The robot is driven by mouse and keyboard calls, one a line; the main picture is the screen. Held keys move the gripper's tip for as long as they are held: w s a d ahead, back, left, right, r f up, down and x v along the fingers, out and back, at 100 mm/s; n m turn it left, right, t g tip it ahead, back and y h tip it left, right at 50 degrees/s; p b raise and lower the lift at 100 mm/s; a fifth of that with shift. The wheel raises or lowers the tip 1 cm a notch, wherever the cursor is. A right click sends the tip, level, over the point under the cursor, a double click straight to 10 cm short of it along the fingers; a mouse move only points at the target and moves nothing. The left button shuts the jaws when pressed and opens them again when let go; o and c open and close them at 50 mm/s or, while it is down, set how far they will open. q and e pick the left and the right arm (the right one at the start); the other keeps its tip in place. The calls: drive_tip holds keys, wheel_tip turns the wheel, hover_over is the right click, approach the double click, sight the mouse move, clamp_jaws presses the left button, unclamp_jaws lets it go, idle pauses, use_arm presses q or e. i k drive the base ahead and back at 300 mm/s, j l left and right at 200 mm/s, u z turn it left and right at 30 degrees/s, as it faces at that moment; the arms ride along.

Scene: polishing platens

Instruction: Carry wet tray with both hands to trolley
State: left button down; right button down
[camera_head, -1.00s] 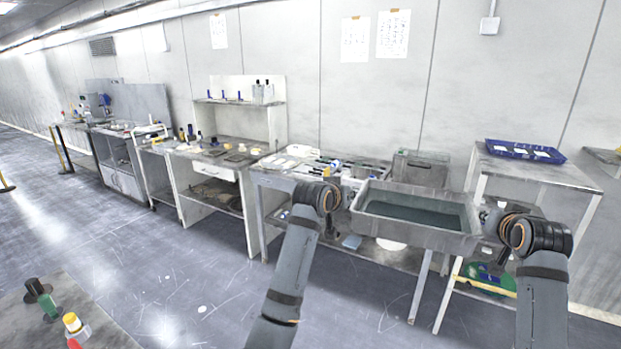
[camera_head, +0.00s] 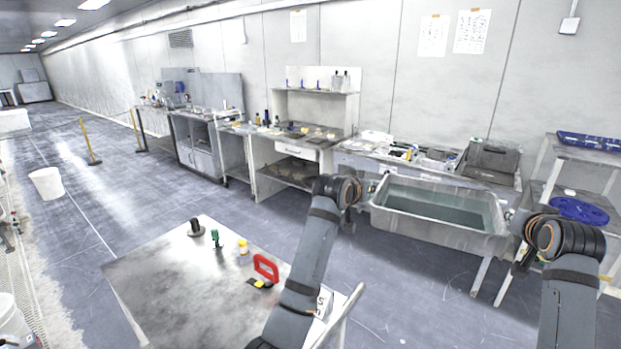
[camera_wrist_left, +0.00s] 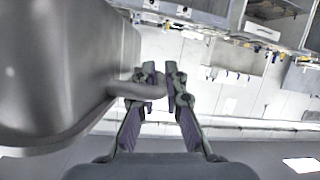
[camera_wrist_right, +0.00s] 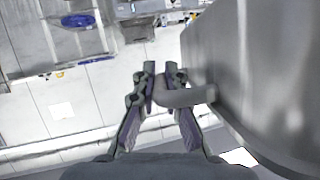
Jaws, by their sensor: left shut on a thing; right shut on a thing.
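The wet tray (camera_head: 436,222) is a deep grey metal tub with greenish-grey liquid in it. It hangs level between my two arms, in front of the benches. My left gripper (camera_wrist_left: 160,78) is shut on the tray's handle (camera_wrist_left: 138,89) at its left end. My right gripper (camera_wrist_right: 159,76) is shut on the handle (camera_wrist_right: 184,97) at the other end. In the head view both grippers are partly hidden by my wrists. A flat grey top with a rail handle, seemingly the trolley (camera_head: 165,285), stands at lower left, apart from the tray.
On the trolley top are a dark bottle, a green bottle (camera_head: 216,238), a yellow-capped bottle (camera_head: 243,247) and a red handled item (camera_head: 266,267). Benches line the wall behind the tray. A shelf stand (camera_head: 585,170) is at right. A white bucket (camera_head: 46,184) stands on open floor.

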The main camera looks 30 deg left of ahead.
sight(204, 325)
drive_tip(key=k+j, duration=0.15)
drive_tip(key=j, duration=0.2)
drive_tip(key=k+j, duration=0.15)
drive_tip(key=j, duration=0.25)
drive_tip(key=k+j, duration=0.15)
drive_tip(key=j, duration=0.2)
drive_tip(key=k+j, duration=0.15)
drive_tip(key=j, duration=0.25)
drive_tip(key=k+j+u, duration=0.1)
drive_tip(key=j, duration=0.25)
drive_tip(key=k+j, duration=0.15)
drive_tip(key=j, duration=0.25)
drive_tip(key=k+j, duration=0.15)
drive_tip(key=j, duration=0.25)
